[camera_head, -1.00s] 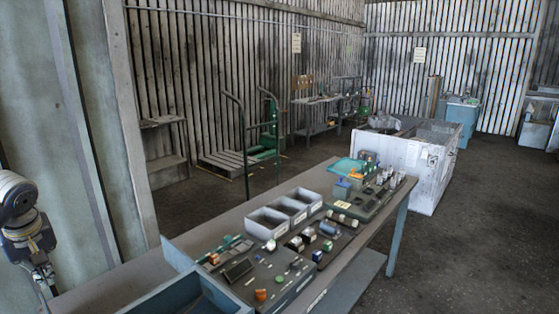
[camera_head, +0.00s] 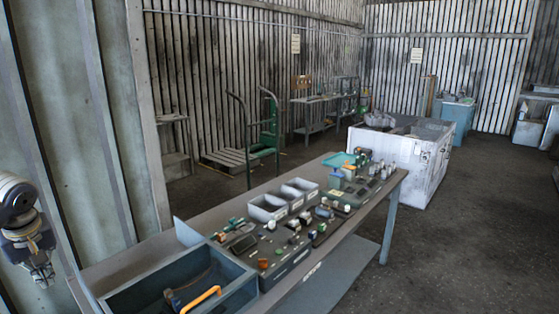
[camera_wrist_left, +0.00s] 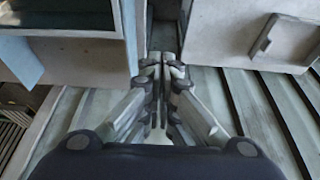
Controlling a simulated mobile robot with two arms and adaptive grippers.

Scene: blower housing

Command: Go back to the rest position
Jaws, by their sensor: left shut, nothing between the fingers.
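My left gripper (camera_head: 42,272) hangs at the left edge of the head view, beside the grey wall panels and left of the workbench (camera_head: 113,274). In the left wrist view its two fingers (camera_wrist_left: 160,62) are together, shut, with nothing between them. It is apart from the bench and its parts. My right gripper is in neither view.
The bench carries a blue-grey bin (camera_head: 247,288) with an orange-handled tool (camera_head: 203,298), grey trays (camera_head: 268,207) and several small parts. A white crate (camera_head: 402,160) and a green cart (camera_head: 268,135) stand beyond. The floor at right (camera_head: 465,230) is clear.

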